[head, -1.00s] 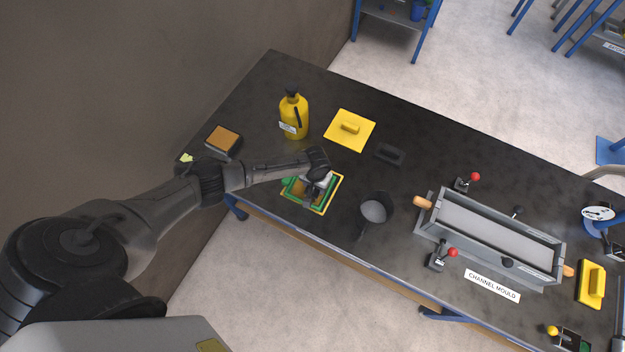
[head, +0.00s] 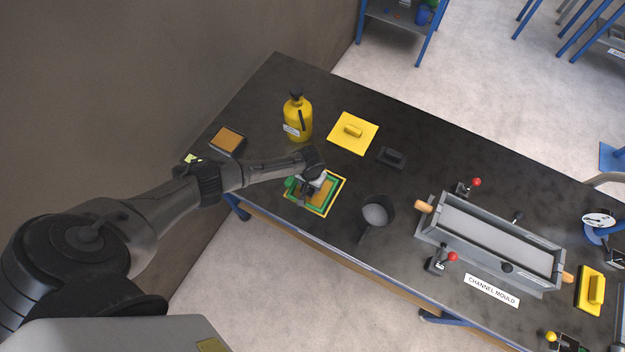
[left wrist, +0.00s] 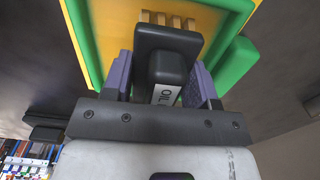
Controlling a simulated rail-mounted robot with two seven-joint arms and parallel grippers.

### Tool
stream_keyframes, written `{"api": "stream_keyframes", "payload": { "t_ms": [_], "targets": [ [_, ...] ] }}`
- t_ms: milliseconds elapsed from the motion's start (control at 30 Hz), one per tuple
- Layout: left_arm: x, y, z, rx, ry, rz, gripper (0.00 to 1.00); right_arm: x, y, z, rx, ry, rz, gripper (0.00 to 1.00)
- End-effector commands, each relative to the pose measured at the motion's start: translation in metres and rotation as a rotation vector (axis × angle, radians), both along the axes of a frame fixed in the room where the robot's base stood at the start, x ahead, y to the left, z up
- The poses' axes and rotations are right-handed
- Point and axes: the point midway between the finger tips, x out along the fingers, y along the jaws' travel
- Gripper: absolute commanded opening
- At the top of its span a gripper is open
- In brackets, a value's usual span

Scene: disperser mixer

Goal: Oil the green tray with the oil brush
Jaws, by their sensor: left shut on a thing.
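The green tray (head: 328,205) lies near the front edge of the bench, inside a yellow border, with an amber-brown floor. My left gripper (head: 308,190) is over the left part of the tray. It is shut on the dark oil brush (left wrist: 168,52), which has a white label reading "OIL". In the left wrist view the brush is between my gripper's fingers (left wrist: 160,82), with tan bristles (left wrist: 168,19) at its far end over the tray floor. I cannot tell whether the bristles touch the floor. The tray's green rim (left wrist: 232,62) also shows there. My right gripper is not in view.
A yellow bottle (head: 298,118), a yellow float (head: 352,132) and a dark block (head: 392,157) stand behind the tray. A dark pan (head: 376,214) is close on the right, the channel mould (head: 490,245) farther right. An orange-topped box (head: 228,140) lies at the left.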

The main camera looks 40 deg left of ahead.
Motion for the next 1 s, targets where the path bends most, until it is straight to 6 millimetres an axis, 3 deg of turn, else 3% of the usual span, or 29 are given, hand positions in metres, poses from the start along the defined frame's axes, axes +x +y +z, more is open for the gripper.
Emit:
{"api": "stream_keyframes", "payload": {
  "t_ms": [1000],
  "targets": [
    [0.008, -0.027, 0.0, -0.001, 0.001, -0.001, 0.34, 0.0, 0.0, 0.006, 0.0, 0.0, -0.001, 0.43]
  ]
}}
